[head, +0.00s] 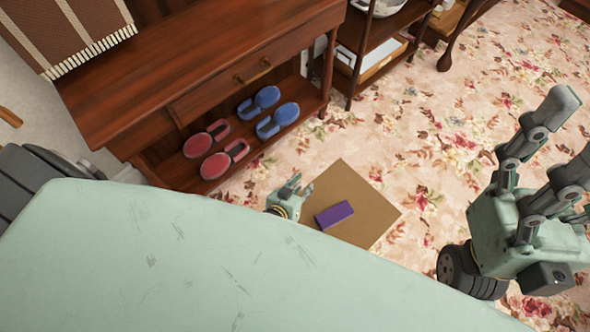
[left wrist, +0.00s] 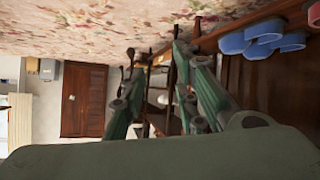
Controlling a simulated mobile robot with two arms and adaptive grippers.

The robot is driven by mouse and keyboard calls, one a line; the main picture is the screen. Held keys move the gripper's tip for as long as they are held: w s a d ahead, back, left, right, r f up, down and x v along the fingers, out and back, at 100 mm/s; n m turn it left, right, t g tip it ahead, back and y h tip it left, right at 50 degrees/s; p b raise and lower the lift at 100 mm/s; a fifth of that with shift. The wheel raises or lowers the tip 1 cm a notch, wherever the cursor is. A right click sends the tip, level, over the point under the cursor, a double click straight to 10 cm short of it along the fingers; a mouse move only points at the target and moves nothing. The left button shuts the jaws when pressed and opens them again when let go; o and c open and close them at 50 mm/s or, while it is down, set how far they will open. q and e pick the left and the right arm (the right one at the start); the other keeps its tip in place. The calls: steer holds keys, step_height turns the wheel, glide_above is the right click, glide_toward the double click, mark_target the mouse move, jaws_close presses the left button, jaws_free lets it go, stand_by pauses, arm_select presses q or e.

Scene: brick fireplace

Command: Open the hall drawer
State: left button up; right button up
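The hall drawer (head: 215,94) is in the front of a dark red-brown wooden console at the upper left of the head view. It looks shut, with a brass handle (head: 253,72) on its front. My left gripper (head: 301,186) is small and low, in front of the console and apart from the handle. My own pale green body part hides much of its arm. In the left wrist view its two fingers (left wrist: 155,65) are apart with nothing between them. My right gripper (head: 568,128) is large at the right edge, its fingers spread and empty, well away from the drawer.
Red slippers (head: 199,145) and blue slippers (head: 285,113) lie on the console's lower shelf; the blue ones (left wrist: 264,40) show in the left wrist view. A purple block (head: 334,215) rests on a tan mat (head: 375,210). A dark rack (head: 379,32) stands beyond. Floral carpet (head: 430,130) is open.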

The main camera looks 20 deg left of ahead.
arm_select(q)
steer(key=shift+m+g, duration=0.3)
steer(key=shift+g, duration=0.6)
steer(key=shift+s+a+f+p, duration=0.15)
steer(key=shift+s+f, duration=0.25)
steer(key=shift+s, duration=0.4)
steer(key=shift+s+d+f+p, duration=0.1)
steer(key=shift+s+f+p, duration=0.25)
steer(key=shift+s, duration=0.45)
steer(key=shift+s+a+f+p, duration=0.15)
steer(key=shift+s+f, duration=0.3)
steer(key=shift+s, duration=0.35)
